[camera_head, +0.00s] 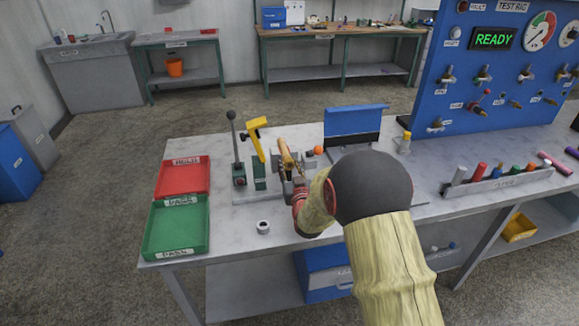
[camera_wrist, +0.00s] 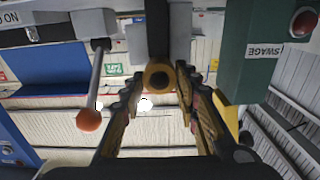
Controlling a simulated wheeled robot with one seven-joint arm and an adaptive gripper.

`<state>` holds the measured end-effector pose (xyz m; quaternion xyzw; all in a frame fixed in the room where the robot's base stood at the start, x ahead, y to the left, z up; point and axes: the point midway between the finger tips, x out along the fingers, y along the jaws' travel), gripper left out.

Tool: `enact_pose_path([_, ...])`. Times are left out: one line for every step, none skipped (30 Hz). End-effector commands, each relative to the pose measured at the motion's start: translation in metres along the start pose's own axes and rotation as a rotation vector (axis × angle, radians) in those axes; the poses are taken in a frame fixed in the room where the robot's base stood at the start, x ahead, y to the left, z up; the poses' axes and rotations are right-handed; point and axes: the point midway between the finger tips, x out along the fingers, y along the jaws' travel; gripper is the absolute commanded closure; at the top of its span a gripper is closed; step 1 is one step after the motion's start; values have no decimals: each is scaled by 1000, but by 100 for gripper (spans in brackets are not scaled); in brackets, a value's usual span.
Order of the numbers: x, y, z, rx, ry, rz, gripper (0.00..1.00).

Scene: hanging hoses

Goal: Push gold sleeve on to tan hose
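My arm hides part of the fixture there.
A black lever (camera_head: 233,130) and a yellow bracket (camera_head: 257,132) stand left of the tube. The green SWAGE box (camera_wrist: 258,50) is close on the right in the wrist view, an orange-knobbed lever (camera_wrist: 90,120) on the left. Red (camera_head: 183,161) and green (camera_head: 150,238) trays lie left.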

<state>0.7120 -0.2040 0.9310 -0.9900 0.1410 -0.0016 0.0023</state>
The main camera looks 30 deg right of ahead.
Motion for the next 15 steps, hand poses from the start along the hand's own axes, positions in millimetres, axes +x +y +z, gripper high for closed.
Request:
enact_pose_path([0,0,1,0,-1,0,64])
enact_pose_path([0,0,1,0,-1,0,63])
enact_pose_path([0,0,1,0,-1,0,60])
enact_pose_path([0,0,1,0,-2,0,59])
enact_pose_path([0,0,1,0,-2,0,57])
enact_pose_path([-1,0,1,0,-2,0,55])
enact_pose_path([-1,0,1,0,-2,0,53])
enact_pose_path([-1,0,1,0,-2,0,51])
enact_pose_path([-1,0,1,0,-2,0,50])
enact_pose_path([-1,0,1,0,-2,0,50])
enact_pose_path([-1,0,1,0,-2,0,50])
enact_pose_path([-1,0,1,0,-2,0,50])
enact_pose_path([-1,0,1,0,-2,0,50])
enact_pose_path([-1,0,1,0,-2,0,50])
enact_pose_path([-1,0,2,0,-2,0,50])
